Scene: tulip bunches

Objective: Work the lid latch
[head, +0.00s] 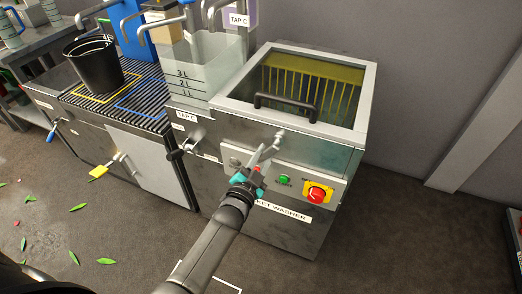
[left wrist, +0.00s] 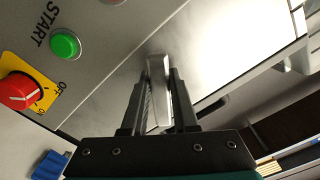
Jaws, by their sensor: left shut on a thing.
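The bucket washer's lid (head: 365,75) is a grey frame around a clear window with a black handle (head: 290,104), and it lies closed. The silver lid latch (head: 279,137) is on the washer's front edge; it also shows in the left wrist view (left wrist: 157,66). My left gripper (head: 267,153) is at the washer's front, its fingers shut on the latch. In the left wrist view the two dark fingers (left wrist: 160,95) stand on either side of the metal piece. The fingers hide part of the latch. My right gripper is not in view.
A green start button (head: 284,180) and a red knob on yellow (head: 317,193) sit just right of my gripper. A clear graduated tank (head: 200,70) stands left of the lid. A black bucket (head: 93,65) stands on a ribbed counter. Leaves litter the floor.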

